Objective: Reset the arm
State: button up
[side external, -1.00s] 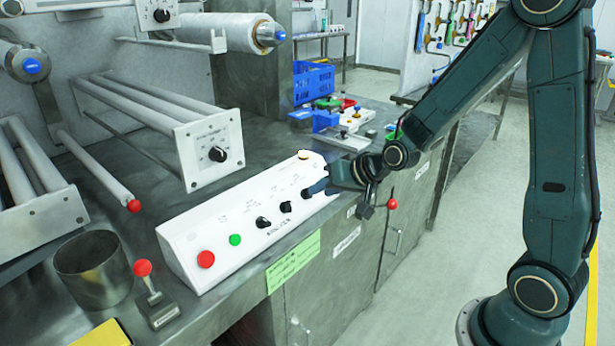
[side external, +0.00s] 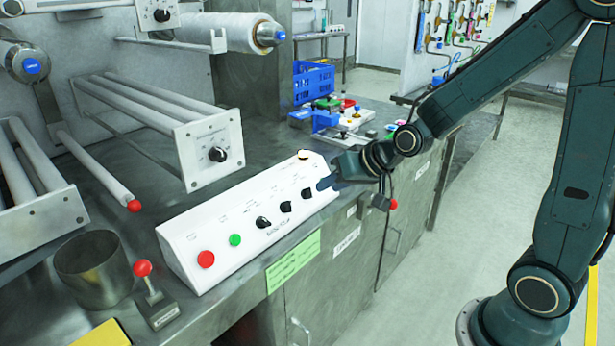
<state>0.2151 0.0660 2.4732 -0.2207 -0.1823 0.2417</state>
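My gripper (side external: 326,184) is at the right end of the white control panel (side external: 200,232), just off its front face and close to the rightmost black knob (side external: 307,194). It is seen from the side and is small, so I cannot tell whether its fingers are open or shut. Nothing shows held in it. The panel also carries a red button (side external: 205,259), a green button (side external: 235,240), further black knobs (side external: 263,222) and a yellowish button (side external: 303,155) at its far top end.
A lever with a red ball (side external: 143,268) and a metal cup (side external: 93,270) stand at the front left. White rollers (side external: 150,98) with a knobbed end plate overhang the bench. A blue crate (side external: 313,82) and small parts lie behind my gripper. The floor at right is clear.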

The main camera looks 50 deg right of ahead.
jog(key=s+a+r+n+g, duration=0.1)
jog(key=s+r, duration=0.4)
jog(key=s, duration=0.6)
jog(key=s+a+r+n+g, duration=0.2)
jog(key=s+r+n, duration=0.1)
jog(key=s, duration=0.7)
jog(key=shift+s+r+n+g+h, duration=0.3)
jog(key=shift+s+r+g+h, duration=0.1)
jog(key=shift+r, duration=0.5)
jog(key=shift+w, duration=0.1)
